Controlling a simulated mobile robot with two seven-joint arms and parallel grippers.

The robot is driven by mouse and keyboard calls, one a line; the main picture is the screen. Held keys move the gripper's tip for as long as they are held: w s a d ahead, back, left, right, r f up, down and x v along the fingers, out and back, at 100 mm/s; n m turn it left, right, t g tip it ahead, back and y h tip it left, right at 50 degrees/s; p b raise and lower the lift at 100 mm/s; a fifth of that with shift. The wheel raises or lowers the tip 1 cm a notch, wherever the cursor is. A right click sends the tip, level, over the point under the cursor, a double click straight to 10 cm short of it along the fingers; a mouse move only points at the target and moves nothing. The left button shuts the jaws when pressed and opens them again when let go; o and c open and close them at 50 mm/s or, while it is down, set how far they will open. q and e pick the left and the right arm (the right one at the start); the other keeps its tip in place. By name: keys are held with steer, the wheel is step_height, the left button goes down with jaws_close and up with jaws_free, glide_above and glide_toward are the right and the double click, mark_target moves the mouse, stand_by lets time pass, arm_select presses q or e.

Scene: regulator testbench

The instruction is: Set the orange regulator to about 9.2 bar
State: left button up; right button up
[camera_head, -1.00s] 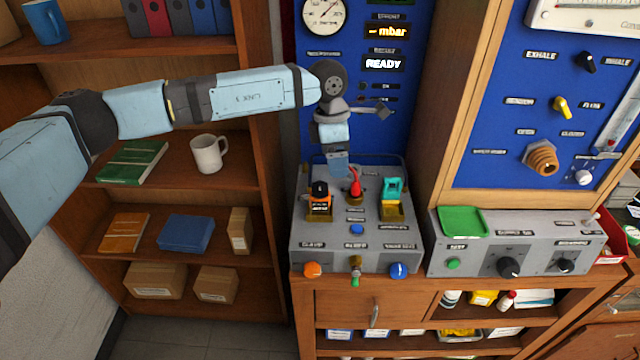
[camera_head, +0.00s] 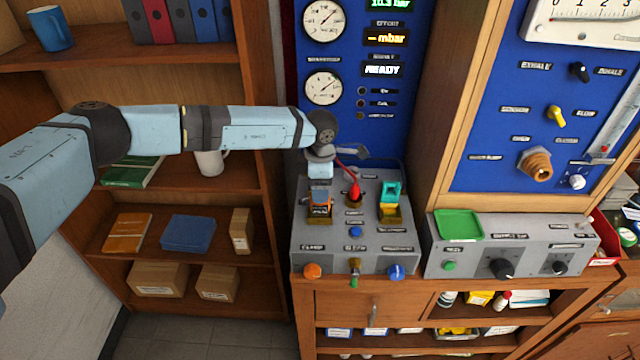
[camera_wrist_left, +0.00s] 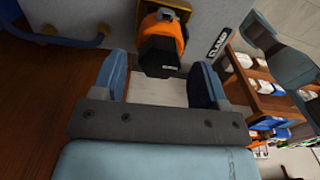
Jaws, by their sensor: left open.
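The orange regulator (camera_head: 320,212) stands at the left of the grey bench box (camera_head: 354,243), its top mostly hidden by my left gripper (camera_head: 320,193) in the head view. In the left wrist view the regulator shows an orange body (camera_wrist_left: 168,32) and a black faceted knob (camera_wrist_left: 156,57). My open left gripper (camera_wrist_left: 159,78) has one finger on either side of the knob's line; the knob is at or just beyond the fingertips, and I cannot tell whether they touch it. A partly cut green display (camera_head: 390,4) seems to read 10.3 bar. My right gripper is out of view.
A red lever (camera_head: 354,192) stands close right of the gripper, with a teal-topped regulator (camera_head: 390,203) further right. Two round gauges (camera_head: 323,88) are on the blue panel behind. An orange button (camera_head: 312,271) is on the box front. A wooden shelf (camera_head: 190,262) stands left.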

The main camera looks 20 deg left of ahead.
arm_select(q)
steer(key=shift+f, duration=0.6)
steer(key=c, duration=0.9)
steer(key=shift+c, duration=0.2)
